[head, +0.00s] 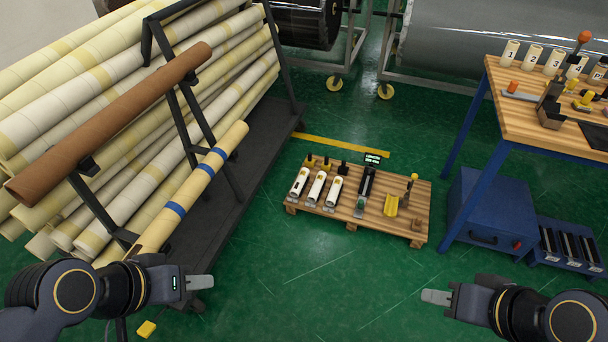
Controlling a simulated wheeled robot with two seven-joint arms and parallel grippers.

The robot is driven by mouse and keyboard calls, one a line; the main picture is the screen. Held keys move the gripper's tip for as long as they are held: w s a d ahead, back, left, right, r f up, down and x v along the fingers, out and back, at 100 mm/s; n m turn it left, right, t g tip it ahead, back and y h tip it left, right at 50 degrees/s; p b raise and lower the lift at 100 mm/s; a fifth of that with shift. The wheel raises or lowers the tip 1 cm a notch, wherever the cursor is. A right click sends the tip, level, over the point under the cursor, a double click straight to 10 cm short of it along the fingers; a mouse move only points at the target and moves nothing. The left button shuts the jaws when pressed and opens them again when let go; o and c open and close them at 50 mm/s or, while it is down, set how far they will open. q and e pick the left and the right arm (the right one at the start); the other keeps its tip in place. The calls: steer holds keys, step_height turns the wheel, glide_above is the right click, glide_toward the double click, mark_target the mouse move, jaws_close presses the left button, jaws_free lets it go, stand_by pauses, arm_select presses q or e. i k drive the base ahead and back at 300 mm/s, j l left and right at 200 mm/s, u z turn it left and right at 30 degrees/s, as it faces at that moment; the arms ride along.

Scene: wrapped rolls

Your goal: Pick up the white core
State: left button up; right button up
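Long white-cream cores (110,75) with yellowish bands lie stacked on the black rack at the left. I cannot tell which one is the white core of the task. A brown core (110,120) rests on the rack's outer upper arms, and a cream core with blue bands (190,190) rests lower, tilted along the rack. My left gripper (200,283) is in front of the rack's near end, apart from the cores. My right gripper (437,297) is over the green floor at lower right. Both seem empty; their fingers show edge-on, so their opening is unclear.
A wooden pallet (405,220) with short white cylinders and tools lies mid-floor. A wooden-topped workbench (500,85) with blue legs stands right, beside a blue box (490,210). A yellow block (146,329) lies on the floor. Green floor before the pallet is clear.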

mark_target(294, 193)
steer(key=i+u, duration=0.1)
steer(key=u, duration=0.3)
steer(key=i+u, duration=0.1)
steer(key=u, duration=0.3)
steer(key=i+l+u, duration=0.1)
steer(key=u, duration=0.25)
steer(key=i+l+u, duration=0.3)
steer(key=l, duration=0.3)
steer(key=i+l+u, duration=0.35)
steer(key=l, duration=0.35)
steer(key=i+l+u, duration=0.15)
steer(key=l, duration=0.2)
steer(key=i+l, duration=0.15)
steer(key=l, duration=0.25)
steer(key=i+l, duration=0.1)
steer(key=l, duration=0.25)
steer(key=i+l, duration=0.15)
steer(key=l, duration=0.25)
